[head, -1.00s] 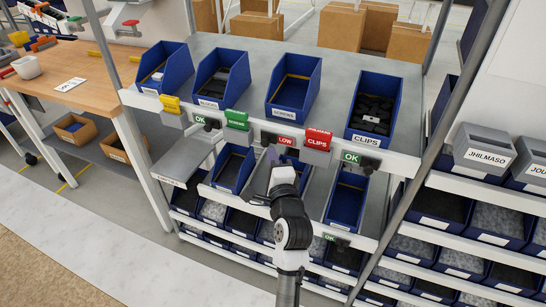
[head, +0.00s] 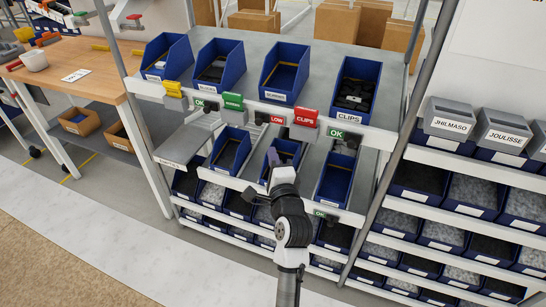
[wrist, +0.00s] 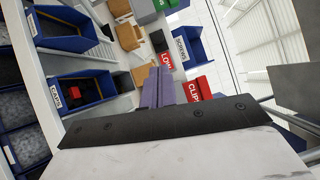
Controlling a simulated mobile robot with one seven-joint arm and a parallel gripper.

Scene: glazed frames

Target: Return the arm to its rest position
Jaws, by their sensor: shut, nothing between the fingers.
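My arm (head: 292,235) rises from the bottom edge of the head view, in front of the shelf rack. My gripper (head: 272,158) is at its upper end, over the lower tier of bins, and looks empty. In the wrist view the grey-purple fingers of my gripper (wrist: 158,85) are together with nothing seen between them. The red CLIPS tag (wrist: 197,88) and the LOW sign (wrist: 167,58) show beyond them. I cannot tell how far the fingertips are from the rack.
The upper shelf holds blue bins, including a CLIPS bin (head: 353,95) with dark parts. A lower blue bin (head: 334,182) is right of my gripper. A rack post (head: 392,150) stands to the right. Bare floor (head: 150,245) lies at left; a wooden workbench (head: 75,70) stands beyond.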

